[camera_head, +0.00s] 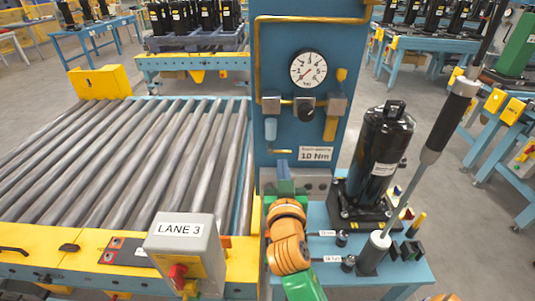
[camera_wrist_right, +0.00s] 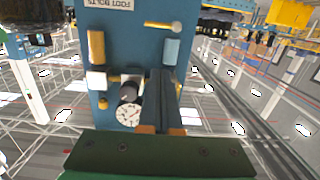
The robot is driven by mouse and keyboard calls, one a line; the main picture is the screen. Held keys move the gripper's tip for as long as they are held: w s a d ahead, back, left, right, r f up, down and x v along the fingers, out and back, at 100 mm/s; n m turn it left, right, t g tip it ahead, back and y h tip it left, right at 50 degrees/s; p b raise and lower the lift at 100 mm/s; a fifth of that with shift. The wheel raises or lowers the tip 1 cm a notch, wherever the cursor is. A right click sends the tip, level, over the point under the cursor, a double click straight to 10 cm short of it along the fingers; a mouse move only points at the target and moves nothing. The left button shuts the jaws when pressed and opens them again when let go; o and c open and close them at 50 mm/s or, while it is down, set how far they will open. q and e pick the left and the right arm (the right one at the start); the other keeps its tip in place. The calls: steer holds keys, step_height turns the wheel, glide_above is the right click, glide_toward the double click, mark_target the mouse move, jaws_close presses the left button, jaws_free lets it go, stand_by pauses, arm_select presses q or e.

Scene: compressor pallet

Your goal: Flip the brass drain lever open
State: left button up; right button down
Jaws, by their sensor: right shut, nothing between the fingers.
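The brass drain lever (camera_head: 283,152) is a small, roughly horizontal bar on the blue panel, below the clear blue bowl (camera_head: 270,130). In the right wrist view, which is upside down, the lever (camera_wrist_right: 160,25) shows with a round end beside the bowl (camera_wrist_right: 172,51). My right gripper (camera_head: 284,170) is just below the lever in the head view, its fingers partly hidden by its own wrist. In the wrist view its fingers (camera_wrist_right: 162,75) are together and empty, apart from the lever in the picture. My left gripper is not in view.
The panel (camera_head: 350,50) carries a pressure gauge (camera_head: 308,68), a brass bowl (camera_head: 331,126) and brass piping. A black compressor (camera_head: 383,150) and a tall-handled tool (camera_head: 437,135) stand at right. The roller conveyor (camera_head: 140,150) and the LANE 3 box (camera_head: 183,248) are at left.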

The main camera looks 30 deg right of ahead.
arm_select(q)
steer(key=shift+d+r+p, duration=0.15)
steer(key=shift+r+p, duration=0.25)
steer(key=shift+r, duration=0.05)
arm_select(e)
steer(key=w+d+f, duration=0.3)
steer(key=w+d, duration=0.3)
steer(key=w, duration=0.2)
steer(key=shift+w+d+f, duration=0.15)
steer(key=shift+w+f, duration=0.2)
